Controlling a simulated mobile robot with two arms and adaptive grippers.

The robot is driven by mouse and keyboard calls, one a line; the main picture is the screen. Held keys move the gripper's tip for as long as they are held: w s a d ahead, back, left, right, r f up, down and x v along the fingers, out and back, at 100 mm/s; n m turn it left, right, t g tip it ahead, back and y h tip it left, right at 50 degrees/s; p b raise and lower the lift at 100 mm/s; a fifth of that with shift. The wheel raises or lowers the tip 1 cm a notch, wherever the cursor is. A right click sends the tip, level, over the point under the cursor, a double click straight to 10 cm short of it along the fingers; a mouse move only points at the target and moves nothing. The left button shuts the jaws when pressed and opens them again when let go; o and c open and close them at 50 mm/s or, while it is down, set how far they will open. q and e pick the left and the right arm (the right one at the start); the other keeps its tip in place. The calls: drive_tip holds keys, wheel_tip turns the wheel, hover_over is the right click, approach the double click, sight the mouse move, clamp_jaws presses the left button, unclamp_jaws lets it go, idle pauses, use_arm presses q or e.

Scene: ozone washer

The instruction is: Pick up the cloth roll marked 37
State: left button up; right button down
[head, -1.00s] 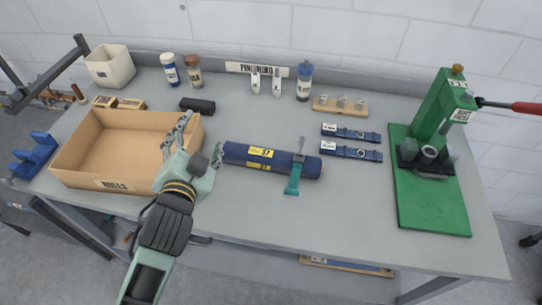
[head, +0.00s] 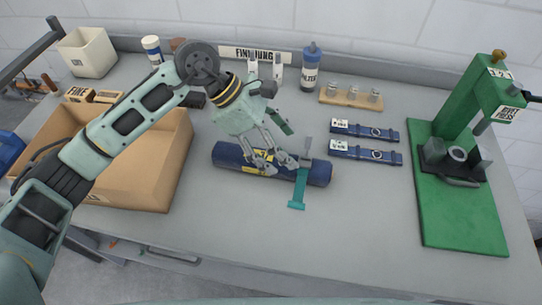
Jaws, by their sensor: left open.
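The cloth roll marked 37 (head: 228,156) is a dark blue cylinder with yellow labels, lying on the grey table in the head view. My left gripper (head: 276,163) is over the middle of the roll, pointing down, with its fingers spread. The fingers cover part of the yellow label, and I cannot tell whether they touch the cloth. A teal strap with a grey buckle (head: 300,188) lies across the right part of the roll and hangs toward the front. My right gripper is not in view.
An open cardboard box (head: 180,165) stands on the left, partly behind my arm. Two blue straps (head: 365,152) lie to the right of the roll. A green press (head: 462,215) stands at far right. Bottles and a wooden rack (head: 350,98) line the back. The front table is clear.

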sight(267, 156)
use_arm(q)
drive_tip(key=w+a+y, duration=0.1)
drive_tip(key=a, duration=0.1)
drive_tip(key=w+a+f+y, duration=0.1)
drive_tip(key=a, duration=0.1)
drive_tip(key=w+a+f, duration=0.1)
drive_tip(key=a, duration=0.1)
drive_tip(key=shift+m+t+y, duration=0.3)
drive_tip(key=shift+y, duration=0.1)
drive_tip(key=shift+d+f, duration=0.1)
drive_tip(key=shift+f, duration=0.2)
drive_tip(key=p+x, duration=0.3)
drive_tip(key=x, duration=0.3)
drive_tip(key=shift+s+d, duration=0.2)
drive_tip(key=shift+d, duration=0.1)
drive_tip(key=shift+d+f, duration=0.1)
drive_tip(key=shift+f, duration=0.2)
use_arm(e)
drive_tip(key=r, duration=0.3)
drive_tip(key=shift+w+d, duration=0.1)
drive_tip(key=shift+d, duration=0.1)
use_arm(q)
drive_tip(key=shift+c, duration=0.5)
drive_tip(key=c, duration=1.5)
drive_tip(key=shift+c, duration=0.5)
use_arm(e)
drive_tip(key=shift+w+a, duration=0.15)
use_arm(q)
drive_tip(key=shift+w+r, duration=0.1)
